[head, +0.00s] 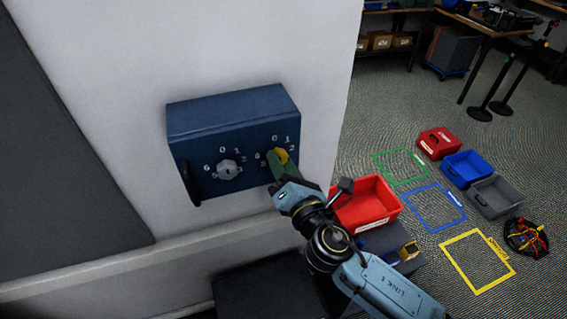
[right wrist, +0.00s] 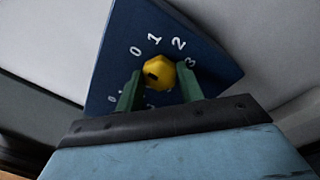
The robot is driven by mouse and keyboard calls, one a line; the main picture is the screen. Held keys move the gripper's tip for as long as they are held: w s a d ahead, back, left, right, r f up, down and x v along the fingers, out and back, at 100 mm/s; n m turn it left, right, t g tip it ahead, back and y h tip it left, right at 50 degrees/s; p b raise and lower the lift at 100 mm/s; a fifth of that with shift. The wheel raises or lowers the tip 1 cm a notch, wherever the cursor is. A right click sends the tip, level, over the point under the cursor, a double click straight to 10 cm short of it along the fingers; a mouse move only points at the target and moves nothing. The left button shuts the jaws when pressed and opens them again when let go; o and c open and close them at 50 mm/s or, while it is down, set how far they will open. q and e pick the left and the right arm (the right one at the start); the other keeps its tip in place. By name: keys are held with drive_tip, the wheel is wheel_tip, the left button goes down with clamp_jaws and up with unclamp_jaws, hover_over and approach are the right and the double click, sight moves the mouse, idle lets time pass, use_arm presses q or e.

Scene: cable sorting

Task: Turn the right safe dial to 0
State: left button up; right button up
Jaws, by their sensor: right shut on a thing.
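A dark blue safe (head: 230,115) is mounted on the white wall. Its right dial (head: 282,155) is yellow, with numbers around it, and is partly covered by my gripper. My right gripper (head: 277,157) is shut on this dial. In the right wrist view, the green fingers sit on either side of the yellow dial (right wrist: 160,70). The digits 0, 1, 2 and 3 show around its upper side, and the lower ones are partly hidden. A dark mark lies on the dial's left part; I cannot tell which number it points to. My left gripper is not in view.
The safe's grey left dial (head: 228,169) and black handle (head: 189,184) are to the left. A red bin (head: 367,203) stands right of my right gripper. Coloured floor outlines, a blue bin (head: 468,166), a grey bin (head: 494,196) and a cable bundle (head: 526,238) lie farther right.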

idle(0.4)
drive_tip(key=o, duration=1)
drive_tip(key=b+v, duration=0.3)
drive_tip(key=v, duration=1)
drive_tip(key=shift+s+d, duration=0.1)
drive_tip(key=shift+s, duration=0.1)
